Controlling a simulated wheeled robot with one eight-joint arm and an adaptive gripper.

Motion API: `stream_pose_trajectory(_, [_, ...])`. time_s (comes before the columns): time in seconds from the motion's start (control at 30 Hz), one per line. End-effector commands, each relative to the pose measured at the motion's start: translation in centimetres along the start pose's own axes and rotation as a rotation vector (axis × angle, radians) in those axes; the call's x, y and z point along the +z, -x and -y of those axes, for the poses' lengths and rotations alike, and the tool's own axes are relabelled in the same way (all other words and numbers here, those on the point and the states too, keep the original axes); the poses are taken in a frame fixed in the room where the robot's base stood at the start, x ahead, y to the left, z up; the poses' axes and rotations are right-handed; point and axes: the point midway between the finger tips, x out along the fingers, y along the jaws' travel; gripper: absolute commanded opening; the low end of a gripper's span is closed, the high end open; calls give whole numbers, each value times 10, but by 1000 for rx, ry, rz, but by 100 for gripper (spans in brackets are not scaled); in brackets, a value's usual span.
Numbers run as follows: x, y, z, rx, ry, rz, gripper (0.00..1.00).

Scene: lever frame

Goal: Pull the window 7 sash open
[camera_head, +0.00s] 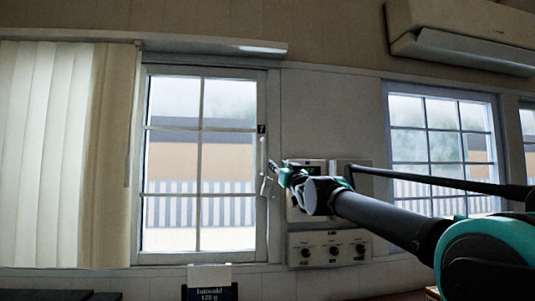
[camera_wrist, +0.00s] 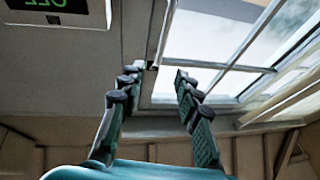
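The window 7 sash (camera_head: 200,190) is a white-framed pane with a grid of bars, left of centre in the head view. A small black "7" tag (camera_head: 261,129) sits on its right side. A slim pale handle (camera_head: 265,183) is at the right edge of the frame. The sash looks flush in its frame. My gripper (camera_head: 274,168) is just right of the handle and overlaps it closely in the picture. In the wrist view, my gripper's two fingers (camera_wrist: 156,80) are spread with nothing clearly between them, and the window glass (camera_wrist: 205,30) lies beyond. Contact with the handle cannot be told.
A wall panel with a green display (camera_wrist: 48,4) is beside the gripper. A box with several knobs (camera_head: 328,249) is below it. Vertical blinds (camera_head: 60,150) hang at left. A black sign (camera_head: 210,292) stands below the window. Another window (camera_head: 440,150) is at right.

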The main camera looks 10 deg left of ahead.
Motion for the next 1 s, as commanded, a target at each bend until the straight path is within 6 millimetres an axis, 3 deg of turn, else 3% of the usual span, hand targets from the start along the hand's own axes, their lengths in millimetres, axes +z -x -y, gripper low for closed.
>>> stream_pose_trajectory(0.27, [-8, -25, 5, -13, -2, -18, 33])
stream_pose_trajectory(1.0, [-9, -142, 6, -11, -1, -16, 33])
